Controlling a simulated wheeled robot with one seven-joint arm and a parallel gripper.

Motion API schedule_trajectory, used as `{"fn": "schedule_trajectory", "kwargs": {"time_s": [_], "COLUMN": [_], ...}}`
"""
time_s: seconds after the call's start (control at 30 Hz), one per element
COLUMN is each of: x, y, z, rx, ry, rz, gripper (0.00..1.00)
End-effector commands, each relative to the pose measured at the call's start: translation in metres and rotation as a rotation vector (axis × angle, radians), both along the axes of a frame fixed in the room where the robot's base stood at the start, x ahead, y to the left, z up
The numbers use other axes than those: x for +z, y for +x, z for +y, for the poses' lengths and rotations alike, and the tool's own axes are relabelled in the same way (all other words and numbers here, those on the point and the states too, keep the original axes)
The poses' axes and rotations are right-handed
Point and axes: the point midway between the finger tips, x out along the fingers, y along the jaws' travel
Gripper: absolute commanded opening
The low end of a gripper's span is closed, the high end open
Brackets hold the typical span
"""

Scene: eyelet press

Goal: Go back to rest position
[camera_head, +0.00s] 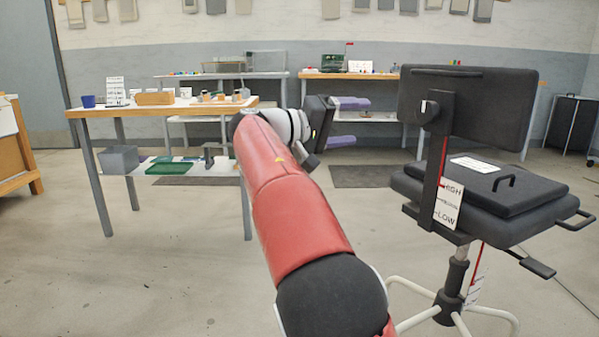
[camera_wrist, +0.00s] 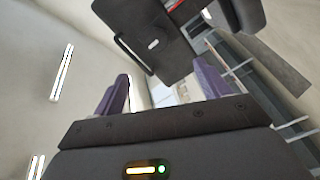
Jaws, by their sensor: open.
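My gripper (camera_head: 345,122) is stretched out at the end of my red and grey arm, in the middle of the head view. Its two purple fingers stand apart, one above the other, with nothing between them. It hangs in the air, to the right of the wooden-topped table and to the left of the black chair. In the wrist view, the purple fingers of my gripper (camera_wrist: 160,90) are also apart and empty. My arm hides part of the table's right end.
The black chair (camera_head: 483,193) stands close on the right, its backrest (camera_head: 490,105) upright. The wooden-topped table (camera_head: 190,108) at left holds a blue cup (camera_head: 88,101) and small parts. A grey bin (camera_head: 118,158) sits on its lower shelf. Benches line the back wall. Front-left floor is clear.

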Motion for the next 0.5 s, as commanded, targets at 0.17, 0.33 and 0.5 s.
{"fn": "schedule_trajectory", "kwargs": {"time_s": [0.17,0.33,0.5], "x": [-0.008,-0.022,-0.043], "y": [-0.005,-0.017,-0.043], "z": [-0.029,-0.064,-0.099], "rx": [0.011,0.03,0.068], "ry": [0.083,0.198,0.36], "rz": [0.063,0.14,0.226], "gripper": [0.75,0.75,0.75]}}
